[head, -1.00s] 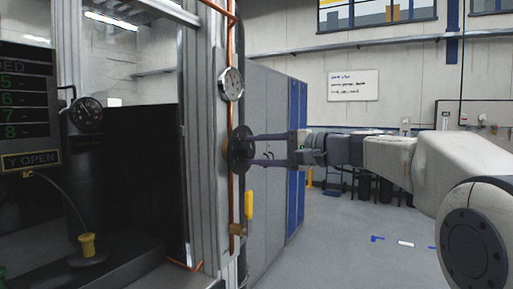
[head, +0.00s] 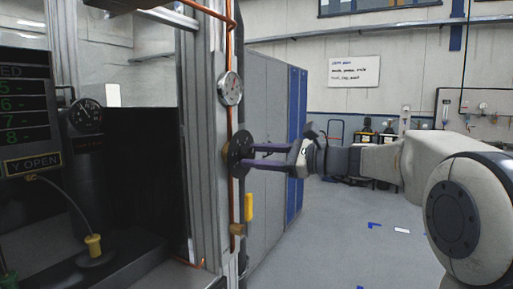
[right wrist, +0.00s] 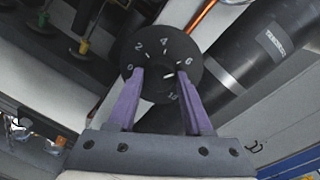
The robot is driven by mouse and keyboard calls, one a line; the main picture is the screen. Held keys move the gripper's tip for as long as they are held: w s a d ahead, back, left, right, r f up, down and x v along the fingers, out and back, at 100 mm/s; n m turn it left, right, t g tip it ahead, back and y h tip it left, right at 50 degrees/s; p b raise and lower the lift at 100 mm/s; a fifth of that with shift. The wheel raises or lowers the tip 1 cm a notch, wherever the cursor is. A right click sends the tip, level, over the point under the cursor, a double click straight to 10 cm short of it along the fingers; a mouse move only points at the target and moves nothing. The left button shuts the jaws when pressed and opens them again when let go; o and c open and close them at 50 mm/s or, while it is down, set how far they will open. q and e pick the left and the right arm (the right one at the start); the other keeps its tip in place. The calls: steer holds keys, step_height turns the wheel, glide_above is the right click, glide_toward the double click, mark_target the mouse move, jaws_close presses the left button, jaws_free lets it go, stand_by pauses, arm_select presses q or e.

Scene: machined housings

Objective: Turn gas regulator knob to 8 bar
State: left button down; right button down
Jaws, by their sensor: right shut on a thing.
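The regulator knob is a round black dial (head: 238,153) on the front post of the machine frame in the head view. In the right wrist view the knob (right wrist: 160,52) shows white numbers 0, 2, 4, 6 and 10, with a short white mark near its middle. The place between 6 and 10 is hidden by a finger. My right gripper (head: 252,156) is shut on the knob, with its two purple fingers on either side of it; they also show in the right wrist view (right wrist: 161,76). A round gauge (head: 230,88) sits above the knob; its reading is too small to tell. My left gripper is not in view.
A copper pipe (head: 231,200) runs down the post, with a yellow handle (head: 249,206) below the knob. A dark display (head: 24,110) and a black gauge (head: 86,116) are at the left. Grey lockers (head: 268,215) stand behind; the floor at right is open.

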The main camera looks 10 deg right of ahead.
steer(key=m+p, duration=0.1)
steer(key=m, duration=0.1)
steer(key=m+p, duration=0.2)
steer(key=shift+w+d+r+m, duration=0.1)
steer(key=shift+r+m, duration=0.1)
steer(key=shift+m, duration=0.1)
steer(key=shift+f+m+y+p, duration=0.15)
steer(key=shift+m+y+p, duration=0.15)
steer(key=shift+m+p, duration=1.45)
steer(key=shift+m, duration=0.25)
steer(key=shift+c, duration=1.6)
jaws_free()
steer(key=shift+f, duration=0.1)
steer(key=b+v, duration=0.2)
steer(key=v, duration=0.8)
steer(key=shift+b, duration=0.3)
